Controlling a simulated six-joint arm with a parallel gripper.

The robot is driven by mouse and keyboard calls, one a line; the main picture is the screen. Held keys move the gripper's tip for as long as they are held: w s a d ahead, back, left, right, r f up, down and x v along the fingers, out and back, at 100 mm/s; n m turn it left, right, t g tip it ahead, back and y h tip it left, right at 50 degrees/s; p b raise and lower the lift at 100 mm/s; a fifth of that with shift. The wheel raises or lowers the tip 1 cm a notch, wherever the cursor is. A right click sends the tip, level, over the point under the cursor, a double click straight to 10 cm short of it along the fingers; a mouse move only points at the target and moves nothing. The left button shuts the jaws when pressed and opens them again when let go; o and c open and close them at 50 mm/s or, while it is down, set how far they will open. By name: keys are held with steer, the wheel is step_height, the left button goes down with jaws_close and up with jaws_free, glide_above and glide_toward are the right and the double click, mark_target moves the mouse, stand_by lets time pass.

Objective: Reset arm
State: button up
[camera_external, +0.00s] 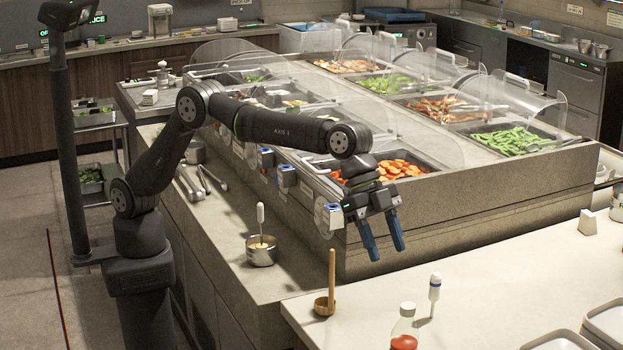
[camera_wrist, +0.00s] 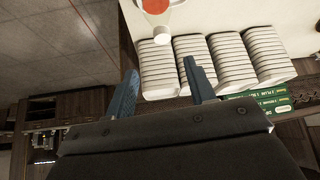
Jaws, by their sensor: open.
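My gripper (camera_external: 386,250) hangs at the end of my arm, in front of the salad counter's near corner in the external view. Its two blue fingers point down and are spread apart, with nothing between them. In the wrist view my gripper (camera_wrist: 161,72) also shows open and empty. Stacks of white trays (camera_wrist: 233,60) lie beyond the fingertips there. A bottle with red contents (camera_wrist: 157,14) shows at the top of that view.
The salad counter (camera_external: 470,195) has clear curved guards (camera_external: 375,120). A steel pot (camera_external: 262,252), a wooden ladle (camera_external: 327,300), a red sauce bottle (camera_external: 404,330) and a white-topped dispenser (camera_external: 434,290) stand nearby. The pale worktop (camera_external: 500,290) is mostly clear at its middle.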

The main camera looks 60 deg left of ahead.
mark_target(404, 304)
steer(key=x, duration=1.1)
steer(key=shift+f, duration=0.15)
steer(key=shift+f, duration=0.1)
